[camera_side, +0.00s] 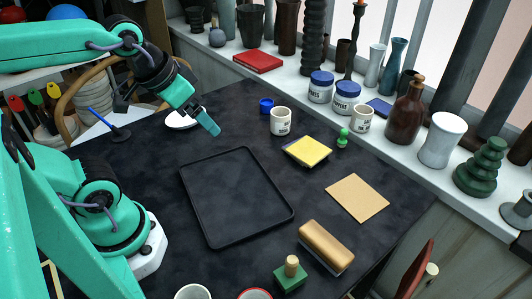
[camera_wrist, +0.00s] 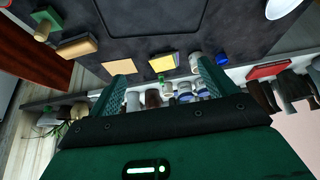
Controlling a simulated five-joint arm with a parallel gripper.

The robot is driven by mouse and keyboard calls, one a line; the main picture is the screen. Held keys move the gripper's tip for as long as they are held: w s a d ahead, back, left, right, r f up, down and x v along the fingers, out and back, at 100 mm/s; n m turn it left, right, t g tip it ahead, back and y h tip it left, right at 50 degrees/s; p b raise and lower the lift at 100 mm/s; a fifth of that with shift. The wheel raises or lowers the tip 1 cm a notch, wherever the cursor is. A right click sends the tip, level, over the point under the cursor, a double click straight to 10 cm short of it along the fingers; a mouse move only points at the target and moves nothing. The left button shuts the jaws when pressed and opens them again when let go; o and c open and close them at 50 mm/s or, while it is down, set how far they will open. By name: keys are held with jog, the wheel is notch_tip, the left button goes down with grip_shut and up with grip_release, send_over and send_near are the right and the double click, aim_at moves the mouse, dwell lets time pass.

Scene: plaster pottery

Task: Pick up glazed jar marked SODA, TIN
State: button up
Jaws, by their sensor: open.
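A white glazed jar (camera_side: 280,121) with dark lettering stands upright on the dark table, near the windowsill. A second lettered white jar (camera_side: 361,118) stands farther right, by the sill edge. The lettering is too small to tell surely which reads SODA, TIN. In the wrist view, the first jar (camera_wrist: 195,60) shows beside the right finger and the second (camera_wrist: 167,88) lies lower, between the fingers. My gripper (camera_side: 208,123) is open and empty, raised above the table to the left of both jars; its fingers also show in the wrist view (camera_wrist: 165,68).
A small blue cup (camera_side: 267,106) stands beside the first jar. A yellow-topped block (camera_side: 307,150) and green figurine (camera_side: 342,138) are nearby. Blue-lidded jars (camera_side: 320,87) crowd the sill. A black tray (camera_side: 186,180) lies mid-table, empty. A white dish (camera_side: 180,120) is behind my gripper.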

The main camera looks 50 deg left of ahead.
jog(key=g, duration=0.6)
send_over(280, 121)
jog(key=w+a, duration=0.2)
notch_tip(280, 121, down, 16)
jog(key=shift+w+a+f, duration=0.1)
jog(key=shift+w+a, duration=0.05)
jog(key=shift+f, duration=0.15)
jog(key=shift+f, duration=3.75)
